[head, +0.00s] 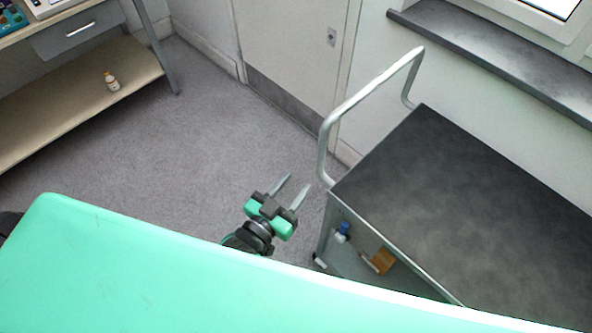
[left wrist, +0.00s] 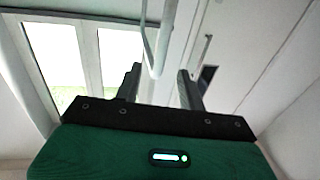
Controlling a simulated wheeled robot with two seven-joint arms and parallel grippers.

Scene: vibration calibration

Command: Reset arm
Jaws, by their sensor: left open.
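My left gripper (head: 294,187) shows in the head view beyond the edge of my green body, over the grey floor. Its two fingers are apart and nothing is between them. In the left wrist view the same gripper (left wrist: 160,82) has its fingers spread, with the cart's pale rail (left wrist: 152,45) and a light wall behind them. The gripper is left of the dark-topped cart (head: 480,200) in the head view. My right gripper is not in either view.
The cart's metal handle (head: 370,95) rises close to the left gripper. A brown box (head: 383,261) sits on its lower shelf. The carpet between is clear. A closed door (head: 290,45) is behind.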

